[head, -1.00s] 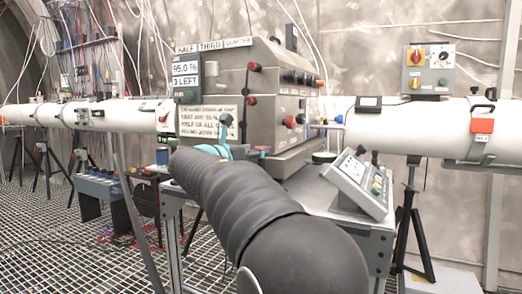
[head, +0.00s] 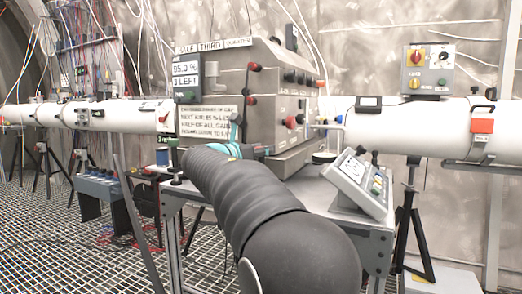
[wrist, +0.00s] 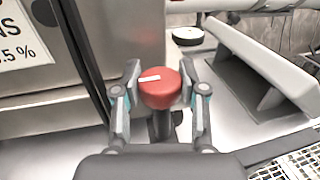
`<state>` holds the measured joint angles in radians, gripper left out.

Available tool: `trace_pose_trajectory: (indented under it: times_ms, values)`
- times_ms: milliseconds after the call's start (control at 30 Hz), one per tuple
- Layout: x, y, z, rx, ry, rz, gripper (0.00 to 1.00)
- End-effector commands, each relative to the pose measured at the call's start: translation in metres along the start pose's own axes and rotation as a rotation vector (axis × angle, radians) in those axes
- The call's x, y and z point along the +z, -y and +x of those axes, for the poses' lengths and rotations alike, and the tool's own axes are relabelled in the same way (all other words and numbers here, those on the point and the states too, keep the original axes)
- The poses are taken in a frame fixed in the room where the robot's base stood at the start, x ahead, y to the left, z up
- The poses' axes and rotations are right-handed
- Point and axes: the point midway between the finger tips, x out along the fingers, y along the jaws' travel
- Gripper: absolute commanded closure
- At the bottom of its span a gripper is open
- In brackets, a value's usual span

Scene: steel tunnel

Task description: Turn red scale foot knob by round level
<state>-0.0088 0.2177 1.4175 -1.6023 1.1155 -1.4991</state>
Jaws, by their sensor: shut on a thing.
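A red round knob (wrist: 160,90) with a white mark on top stands on a dark stem in the wrist view. The mark points left and slightly down. My gripper (wrist: 161,97) has one finger on each side of the knob and is shut on it. In the head view my gripper (head: 243,149) is at the front of the steel box, and its fingers hide the knob. A round level with a white face and dark rim (wrist: 187,36) lies behind the knob; it also shows in the head view (head: 323,157). Its bubble is too small to read.
The steel box (head: 275,85) with signs and switches rises close to the left of the knob. A tilted control panel (head: 357,182) stands to the right on the grey table. A white pipe (head: 385,130) runs behind. A dark upright bar (wrist: 80,50) passes close to my left finger.

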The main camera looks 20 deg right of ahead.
Motion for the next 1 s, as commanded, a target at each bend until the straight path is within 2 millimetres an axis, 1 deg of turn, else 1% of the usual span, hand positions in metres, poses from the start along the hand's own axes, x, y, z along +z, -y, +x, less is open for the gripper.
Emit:
trace_pose_trajectory:
  times_ms: [167,367,500,800,1000]
  values:
    - [0.0028,-0.0007,0.0000,-0.026,0.000,-0.002,0.93]
    - [0.0062,-0.0015,0.0003,-0.121,-0.002,-0.004,0.93]
    - [0.0070,-0.0019,0.0002,-0.226,-0.001,-0.004,0.93]
    - [-0.0003,-0.0016,0.0005,-0.472,0.001,0.000,0.93]
    - [-0.0013,-0.0011,0.0004,-0.593,0.000,0.001,0.93]
